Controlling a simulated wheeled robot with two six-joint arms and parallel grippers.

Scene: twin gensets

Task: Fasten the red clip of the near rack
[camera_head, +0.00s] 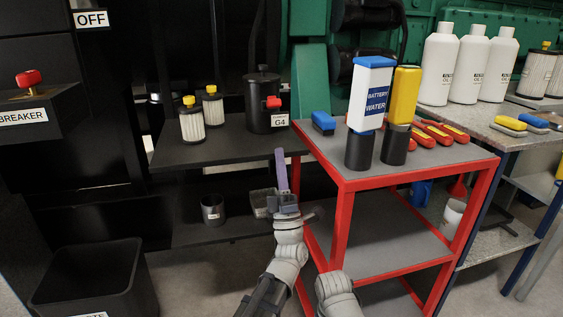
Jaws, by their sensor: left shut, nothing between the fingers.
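A red piece that looks like the clip (273,102) sits on the front of a black canister (262,88) labelled G4. The canister stands on the black shelf (225,147) left of the red-framed rack. I cannot tell whether the clip is fastened. My left gripper (280,156) is shut and empty, with its narrow purple fingers pointing up. It is below the clip in the picture, in front of the shelf edge and beside the rack's left post.
The red-framed rack (341,225) on the right carries a battery water bottle (369,88), a yellow bottle (404,90) and red-handled tools (436,132). Filters (191,124) stand left of the canister. A black bin (95,285) is at lower left.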

